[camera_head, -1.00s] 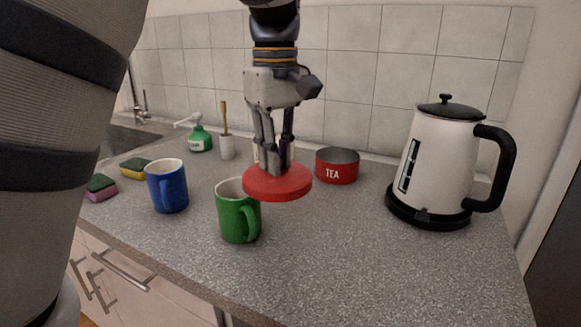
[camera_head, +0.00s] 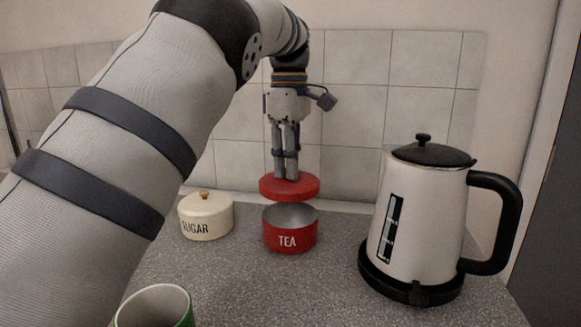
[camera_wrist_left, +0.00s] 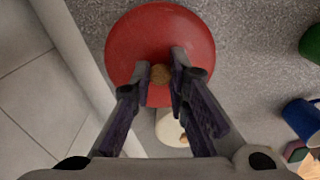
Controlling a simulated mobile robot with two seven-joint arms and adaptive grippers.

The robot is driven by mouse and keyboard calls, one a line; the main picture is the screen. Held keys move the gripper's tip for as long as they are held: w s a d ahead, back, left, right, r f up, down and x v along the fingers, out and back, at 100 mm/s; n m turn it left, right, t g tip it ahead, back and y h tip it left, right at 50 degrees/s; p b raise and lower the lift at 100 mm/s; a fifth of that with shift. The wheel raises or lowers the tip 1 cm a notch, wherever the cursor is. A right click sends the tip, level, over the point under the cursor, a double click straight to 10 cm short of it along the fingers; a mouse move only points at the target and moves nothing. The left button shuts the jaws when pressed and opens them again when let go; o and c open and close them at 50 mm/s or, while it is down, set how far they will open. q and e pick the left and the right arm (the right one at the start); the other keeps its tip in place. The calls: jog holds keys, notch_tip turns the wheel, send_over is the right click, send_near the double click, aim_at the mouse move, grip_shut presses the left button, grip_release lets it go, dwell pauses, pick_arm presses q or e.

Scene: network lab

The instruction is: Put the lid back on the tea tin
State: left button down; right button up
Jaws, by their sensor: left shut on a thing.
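My left gripper (camera_head: 288,172) points down and is shut on the knob of the round red lid (camera_head: 279,188). The lid is held level above the tea tin. The red tea tin (camera_head: 290,237), marked TEA, stands upright and open on the counter, and part of its inside shows below the lid. A gap shows between lid and rim. In the left wrist view the lid (camera_wrist_left: 130,50) covers the tin, and its wooden knob (camera_wrist_left: 160,74) sits between the fingertips (camera_wrist_left: 162,70). My right gripper is out of view.
A cream sugar tin (camera_head: 207,222) with its lid on stands left of the tea tin. A white kettle (camera_head: 423,215) on a black base is to the right. A green mug (camera_head: 153,312) is at the front left. The tiled wall (camera_head: 350,120) is close behind.

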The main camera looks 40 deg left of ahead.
pick_arm(q)
jog(key=shift+d+f, duration=0.1)
jog(key=shift+f, duration=2.95)
jog(key=shift+f+p, duration=0.2)
jog(key=shift+p, duration=0.2)
jog(key=c, duration=1)
grip_release()
jog(key=shift+r, duration=0.1)
jog(key=shift+r+b, duration=0.3)
jog(key=shift+r, duration=3.1)
jog(key=shift+c, duration=0.5)
grip_shut()
